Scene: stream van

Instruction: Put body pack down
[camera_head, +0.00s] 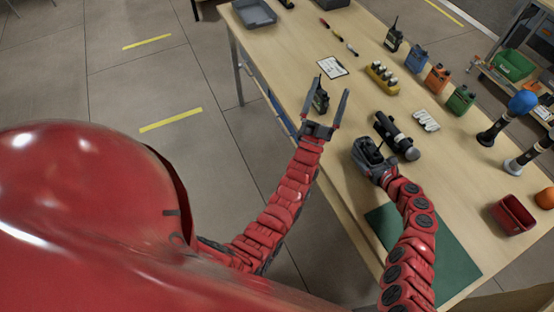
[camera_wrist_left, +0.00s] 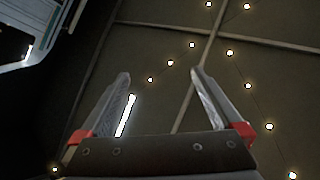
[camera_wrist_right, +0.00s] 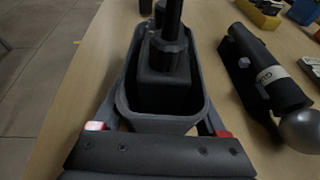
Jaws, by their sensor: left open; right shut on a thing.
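A black body pack (camera_wrist_right: 165,78) with a thick upright stub sits inside a grey open-topped holder (camera_wrist_right: 155,124) in the right wrist view. My right gripper (camera_head: 369,157) is shut around it, low over the near part of the table; I cannot tell whether the fingers press on the pack or the holder. The pack also shows in the head view (camera_head: 374,151). My left gripper (camera_head: 326,100) is open and raised by the table's left edge. The left wrist view (camera_wrist_left: 160,85) shows nothing between its fingers. Another dark pack (camera_head: 320,100) appears behind those fingers.
A black microphone with a silver head (camera_head: 396,138) lies just right of the right gripper. Black, blue (camera_head: 416,58), orange (camera_head: 438,78) and green packs (camera_head: 461,100) line the far side. A green mat (camera_head: 440,255) lies nearest, a red bin (camera_head: 511,214) to its right.

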